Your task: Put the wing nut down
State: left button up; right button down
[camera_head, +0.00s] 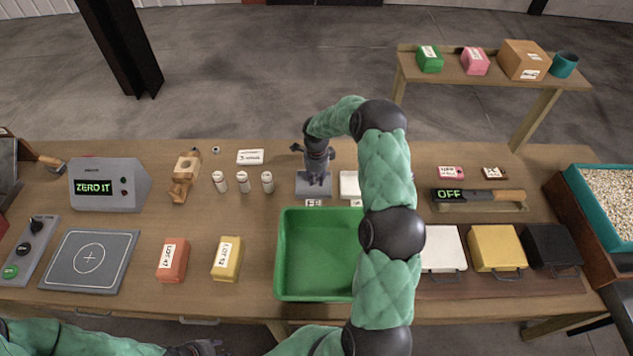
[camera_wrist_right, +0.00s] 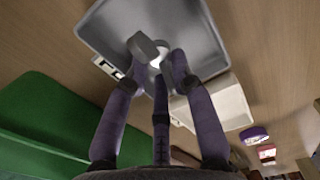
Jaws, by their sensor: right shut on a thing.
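My right gripper (camera_head: 317,181) points down over a small grey tray (camera_head: 303,188) behind the green bin. In the right wrist view the purple fingers (camera_wrist_right: 158,66) are closed around a small grey piece, the wing nut (camera_wrist_right: 146,46), with a pale round spot beside it. The wing nut is over the grey tray (camera_wrist_right: 205,40); I cannot tell whether it touches the tray floor. In the head view the gripper hides the wing nut. My left gripper (camera_head: 200,348) shows only partly at the bottom edge, and its jaws are unclear.
A green bin (camera_head: 283,255) stands just in front of the grey tray, and a white tray (camera_head: 348,185) is close on its right. White bottles (camera_head: 243,182) stand to the left. A white label box (camera_head: 250,157) lies behind them. My right arm covers part of the bench.

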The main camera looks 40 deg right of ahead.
jog(key=shift+f, duration=0.95)
jog(key=shift+f, duration=0.2)
jog(key=c, duration=1)
grip_release()
jog(key=shift+c, duration=0.2)
jog(key=shift+r, duration=0.1)
notch_tip(320, 180, up, 12)
jog(key=shift+p, duration=0.35)
jog(key=shift+r, duration=0.1)
